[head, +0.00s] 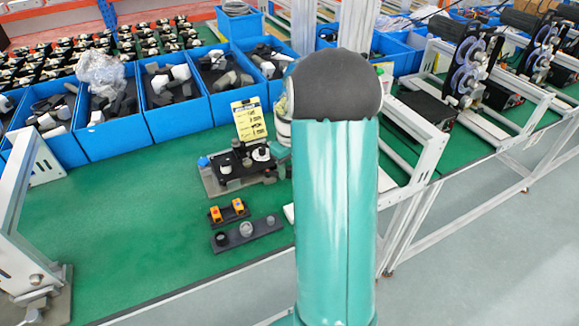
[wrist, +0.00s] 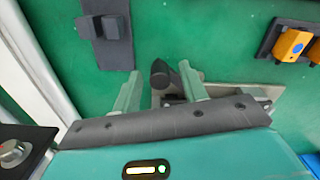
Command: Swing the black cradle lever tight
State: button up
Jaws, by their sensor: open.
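In the wrist view, my gripper (wrist: 160,88) has its two pale green fingers apart, with nothing clamped between them. A black rounded lever end (wrist: 160,73) shows in the gap between the fingers; I cannot tell whether either finger touches it. A pale grey metal base plate (wrist: 272,93) lies beside and partly behind the gripper, and most of the cradle is hidden by the gripper body. In the head view my teal arm hides the gripper and lever; only a pale plate edge (head: 289,213) shows left of the arm.
A black strip with round posts (head: 246,233) and a holder with orange parts (head: 229,211) lie nearby on the green table (head: 130,225). A black fixture (head: 240,168) with a yellow card (head: 249,118) stands behind them. Blue bins (head: 110,138) line the back.

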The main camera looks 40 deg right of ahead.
grip_shut()
jog(key=shift+a, duration=0.1)
jog(key=shift+s+a+m, duration=0.2)
jog(key=shift+a+m, duration=0.25)
jog(key=shift+m, duration=0.35)
jog(key=shift+s+a+m, duration=0.15)
jog(key=shift+a+m, duration=0.25)
jog(key=shift+m, duration=0.4)
jog(key=m, duration=0.1)
jog(key=a+m, duration=0.1)
jog(key=shift+s+a+m, duration=0.15)
jog(key=shift+a+m, duration=0.15)
jog(key=shift+m, duration=0.1)
jog(key=a+m, duration=0.1)
jog(key=m, duration=0.1)
jog(key=shift+a+m, duration=0.3)
jog(key=shift+a, duration=0.05)
jog(key=m, duration=0.1)
jog(key=a+m, duration=0.1)
jog(key=shift+w+a+m, duration=0.25)
jog(key=shift+w+m, duration=0.05)
jog(key=shift+m, duration=0.1)
jog(key=shift+w+a+m, duration=0.4)
jog(key=shift+a+m, duration=0.2)
jog(key=shift+m, duration=0.6)
jog(key=shift+w+a+m, duration=0.4)
jog(key=shift+a+m, duration=0.15)
jog(key=shift+m, duration=0.65)
